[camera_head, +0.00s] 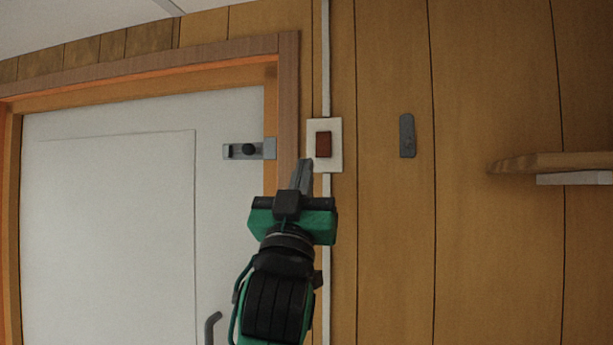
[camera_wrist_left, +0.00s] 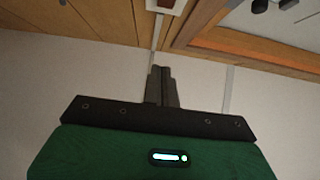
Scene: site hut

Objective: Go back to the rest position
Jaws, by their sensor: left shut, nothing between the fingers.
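My left gripper (camera_head: 304,174) is green and black with grey fingers. It is raised in front of the wall, its shut fingertips just below a red-brown rocker switch (camera_head: 323,145) on a white plate, as seen in the head view. Whether the fingers touch the plate cannot be told. In the left wrist view the left gripper (camera_wrist_left: 161,72) also shows its fingers together, with nothing between them. The white switch plate shows at the top of that view (camera_wrist_left: 167,5). My right gripper is in neither view.
A white door (camera_head: 110,220) with a slide bolt (camera_head: 249,149) and a lever handle (camera_head: 212,328) is on the left in a wooden frame (camera_head: 288,100). A grey wall fitting (camera_head: 407,135) and a wooden shelf (camera_head: 560,162) are on the right. The panelled wall between is clear.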

